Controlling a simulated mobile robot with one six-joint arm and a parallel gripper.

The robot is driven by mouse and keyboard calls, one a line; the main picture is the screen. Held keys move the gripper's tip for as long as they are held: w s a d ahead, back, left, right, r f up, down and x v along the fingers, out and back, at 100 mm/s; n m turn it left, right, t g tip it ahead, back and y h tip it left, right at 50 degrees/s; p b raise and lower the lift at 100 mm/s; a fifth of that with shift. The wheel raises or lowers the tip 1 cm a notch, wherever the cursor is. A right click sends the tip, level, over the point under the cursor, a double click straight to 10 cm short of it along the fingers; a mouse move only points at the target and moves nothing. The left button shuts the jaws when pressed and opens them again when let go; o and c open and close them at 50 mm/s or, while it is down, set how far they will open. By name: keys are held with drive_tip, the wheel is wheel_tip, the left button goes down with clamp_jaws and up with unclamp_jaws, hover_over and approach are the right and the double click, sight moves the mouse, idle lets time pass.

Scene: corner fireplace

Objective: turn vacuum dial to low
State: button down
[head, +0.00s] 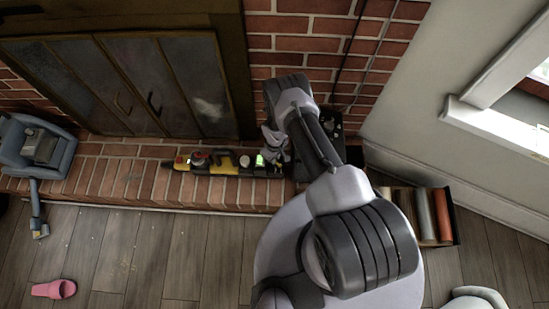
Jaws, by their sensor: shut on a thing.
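A long yellow and black device (222,164), which looks like the vacuum, lies along the brick hearth. It has a red spot at its left end, a pale round knob (245,161) and a lit green patch (260,160) towards the right. My gripper (274,157) reaches down at its right end, just right of the green patch. It is shut on a small part there, which seems to be the vacuum dial. The jaws hide the dial, so its setting cannot be read. A blue-grey appliance (38,148) with a tube stands at the far left of the hearth.
Glass fireplace doors (135,85) and a brick wall (325,40) stand behind the hearth. A black item is partly hidden behind my arm. A crate (455,225) with rolls stands at the right. A pink slipper (54,289) lies on the wooden floor, mostly clear at left.

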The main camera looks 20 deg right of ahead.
idle(0.4)
drive_tip(key=c, duration=1.5)
unclamp_jaws()
wheel_tip(320, 180, up, 17)
drive_tip(key=p, duration=0.8)
drive_tip(key=shift+r, duration=0.2)
